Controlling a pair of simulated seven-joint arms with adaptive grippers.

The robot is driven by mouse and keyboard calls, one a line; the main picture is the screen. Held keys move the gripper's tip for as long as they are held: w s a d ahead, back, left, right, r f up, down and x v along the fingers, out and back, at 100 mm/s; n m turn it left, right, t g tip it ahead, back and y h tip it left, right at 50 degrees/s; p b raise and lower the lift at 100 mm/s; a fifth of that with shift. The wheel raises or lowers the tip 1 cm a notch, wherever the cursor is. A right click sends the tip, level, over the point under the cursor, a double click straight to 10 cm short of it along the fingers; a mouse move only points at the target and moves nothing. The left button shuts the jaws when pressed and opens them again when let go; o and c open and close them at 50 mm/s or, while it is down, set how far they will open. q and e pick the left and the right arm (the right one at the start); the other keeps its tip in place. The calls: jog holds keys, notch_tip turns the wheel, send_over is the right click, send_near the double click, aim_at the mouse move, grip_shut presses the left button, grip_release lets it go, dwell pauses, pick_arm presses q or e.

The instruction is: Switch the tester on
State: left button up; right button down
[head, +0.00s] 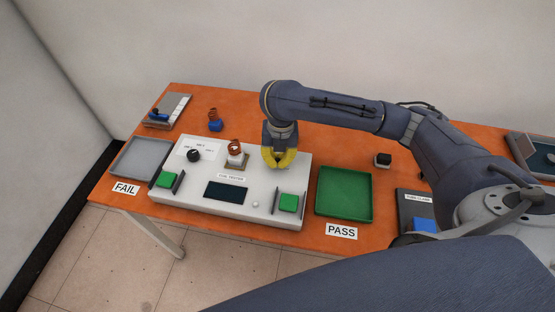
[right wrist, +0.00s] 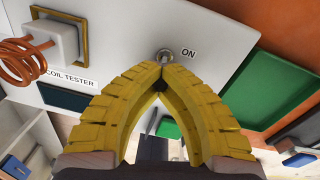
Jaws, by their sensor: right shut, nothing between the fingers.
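The white coil tester (head: 240,209) stands on the orange table, with a dark display (head: 226,192), a black knob (head: 194,155) and a green button near each front corner. A copper coil (head: 235,147) sits on its top and also shows in the right wrist view (right wrist: 22,58). A metal toggle switch (right wrist: 165,56) beside the label ON shows in the right wrist view. My right gripper (head: 279,164) is over the tester's back right part. Its yellow fingertips (right wrist: 162,66) are together at the switch; I cannot tell whether they touch it. My left gripper is not in view.
A green PASS tray (head: 344,216) is right of the tester, and a grey FAIL tray (head: 117,170) is left of it. Both look empty. A blue-based coil (head: 215,124) stands behind the tester. My right arm spans the back right of the table.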

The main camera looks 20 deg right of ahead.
jog(key=shift+d, duration=0.1)
jog(key=g+y, duration=0.1)
jog(key=w+g+y, duration=0.1)
jog(key=g, duration=0.1)
jog(key=shift+w+d+r, duration=0.15)
jog(key=shift+w+d, duration=0.05)
jog(key=shift+d, duration=0.2)
jog(key=shift+w+d+g+y, duration=0.2)
jog(key=shift+w+g+y, duration=0.1)
jog(key=shift+g+y, duration=0.6)
jog(key=shift+w+d+g+y, duration=0.25)
jog(key=shift+g+y, duration=0.35)
jog(key=shift+g, duration=0.6)
jog(key=shift+w+f, duration=0.1)
jog(key=shift+f, duration=0.1)
jog(key=c, duration=1.3)
grip_release()
jog(key=shift+c, duration=0.2)
jog(key=v, duration=0.7)
jog(key=shift+r, duration=0.15)
jog(key=shift+w+d, duration=0.15)
